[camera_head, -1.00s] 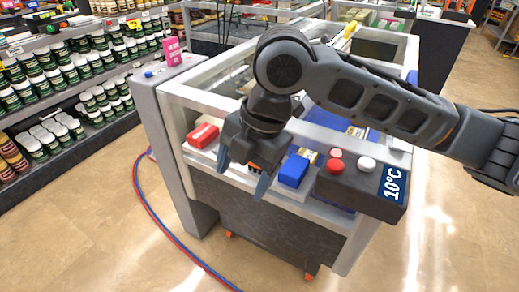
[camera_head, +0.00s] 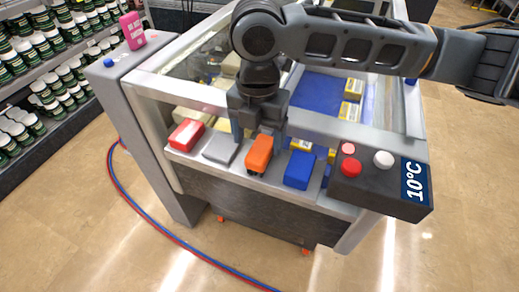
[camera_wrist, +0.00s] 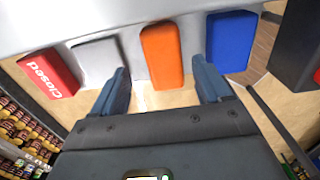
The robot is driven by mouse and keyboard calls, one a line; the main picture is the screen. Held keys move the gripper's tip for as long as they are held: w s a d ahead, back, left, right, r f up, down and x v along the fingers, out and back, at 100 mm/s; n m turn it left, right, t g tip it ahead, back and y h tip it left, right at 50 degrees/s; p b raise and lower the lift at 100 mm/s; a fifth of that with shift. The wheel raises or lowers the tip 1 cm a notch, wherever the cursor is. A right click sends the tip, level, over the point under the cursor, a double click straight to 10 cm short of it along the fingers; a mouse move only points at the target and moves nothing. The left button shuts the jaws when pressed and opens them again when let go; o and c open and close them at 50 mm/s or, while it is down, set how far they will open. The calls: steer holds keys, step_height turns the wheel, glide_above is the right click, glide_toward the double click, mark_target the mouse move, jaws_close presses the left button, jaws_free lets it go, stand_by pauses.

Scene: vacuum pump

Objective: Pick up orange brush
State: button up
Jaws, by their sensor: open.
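The orange brush (camera_head: 259,154) lies on the light front ledge of the freezer case, between a grey block and a blue block. In the wrist view the orange brush (camera_wrist: 163,55) shows as an orange rounded block. My gripper (camera_head: 262,140) is above and behind it in the head view. In the wrist view my gripper (camera_wrist: 163,82) is open, with one blue finger on each side of the brush's near end. Whether the fingers touch the brush cannot be told.
On the ledge stand a red block (camera_head: 187,135) marked "closed", the grey block (camera_head: 220,148) and the blue block (camera_head: 299,170). A dark control box (camera_head: 345,188) with red and white buttons is at the right. The freezer's glass and frame (camera_head: 185,95) are behind.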

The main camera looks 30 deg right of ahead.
mark_target(261, 147)
steer(key=shift+s+d+f+p, duration=0.1)
steer(key=shift+f+p, duration=0.1)
steer(key=shift+f, duration=0.95)
steer(key=shift+s+d+f+p, duration=0.1)
steer(key=shift+f+p, duration=0.1)
steer(key=shift+f, duration=0.9)
steer(key=c, duration=1)
steer(key=shift+c, duration=0.2)
steer(key=shift+r, duration=0.1)
step_height(261, 147, up, 10)
steer(key=shift+f+b, duration=0.1)
steer(key=shift+b, duration=0.5)
